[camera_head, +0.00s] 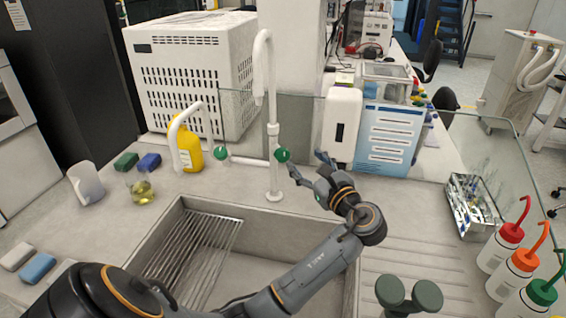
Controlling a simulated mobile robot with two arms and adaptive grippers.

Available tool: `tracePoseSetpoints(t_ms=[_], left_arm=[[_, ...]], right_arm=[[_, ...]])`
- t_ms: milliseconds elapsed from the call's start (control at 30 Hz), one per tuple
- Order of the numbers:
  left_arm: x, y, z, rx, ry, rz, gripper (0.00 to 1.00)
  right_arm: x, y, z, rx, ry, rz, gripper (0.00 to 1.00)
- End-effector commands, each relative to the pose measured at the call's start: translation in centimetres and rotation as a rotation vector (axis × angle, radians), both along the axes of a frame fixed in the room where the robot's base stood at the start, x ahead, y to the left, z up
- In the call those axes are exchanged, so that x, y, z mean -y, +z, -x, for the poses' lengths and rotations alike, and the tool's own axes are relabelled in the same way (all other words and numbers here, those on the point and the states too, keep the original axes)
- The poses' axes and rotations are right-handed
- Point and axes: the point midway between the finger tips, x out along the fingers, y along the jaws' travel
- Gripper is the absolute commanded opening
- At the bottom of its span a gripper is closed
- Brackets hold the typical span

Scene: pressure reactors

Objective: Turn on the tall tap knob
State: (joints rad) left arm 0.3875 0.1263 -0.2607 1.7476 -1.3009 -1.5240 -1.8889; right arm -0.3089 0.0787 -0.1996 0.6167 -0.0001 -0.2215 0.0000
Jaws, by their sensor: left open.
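The tall white tap (273,128) stands behind the sink, its spout curving over at the top. A round green knob (282,155) sits at the right side of its column. A second green knob (221,153) is to the left, by a lower white curved spout (176,135). My left gripper (305,164) is open and empty, just right of the tall tap's knob. Its fingers point toward the back left, and one fingertip appears very near the knob; I cannot tell whether they touch.
The sink (172,232) with a wire rack (195,255) lies below my left arm. A yellow bottle (190,150) and a flask (142,192) stand left. A white dispenser (341,125) and a blue-and-white box (388,138) stand behind the gripper. Wash bottles (500,248) are at right.

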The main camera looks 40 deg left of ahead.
Motion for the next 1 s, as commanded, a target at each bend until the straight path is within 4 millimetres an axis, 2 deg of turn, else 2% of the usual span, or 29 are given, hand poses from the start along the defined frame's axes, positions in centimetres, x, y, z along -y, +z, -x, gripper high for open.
tracePoseSetpoints(t_ms=[33, 100, 300, 400, 567, 667, 1000], left_arm=[[0.0, -1.4, 0.0, 0.0, 0.0, 0.0, 0.63], [0.0, -2.6, 0.0, 0.0, 0.0, 0.0, 0.63], [0.0, -5.4, 0.0, 0.0, 0.0, 0.0, 0.63], [0.0, -6.2, 0.0, 0.0, 0.0, 0.0, 0.63], [-0.8, -6.1, -0.3, 0.0, 0.002, -0.002, 0.63], [-2.1, -6.0, -0.8, -0.001, 0.001, -0.002, 0.63], [-8.9, -5.9, -3.4, -0.002, 0.003, -0.002, 0.63]], right_arm=[[0.0, -1.4, 0.2, -0.003, 0.0, 0.001, 0.4], [0.0, -2.6, 0.2, -0.003, 0.0, 0.001, 0.4], [0.0, -5.4, -0.9, 0.011, 0.0, 0.0, 0.4], [-0.1, -6.1, -1.3, 0.018, 0.0, -0.002, 0.4], [-0.1, -6.0, -1.3, 0.018, 0.001, -0.002, 0.4], [-0.1, -5.6, -1.3, 0.018, 0.001, -0.002, 0.4], [0.0, -4.5, -1.0, 0.014, 0.001, -0.001, 0.4]])
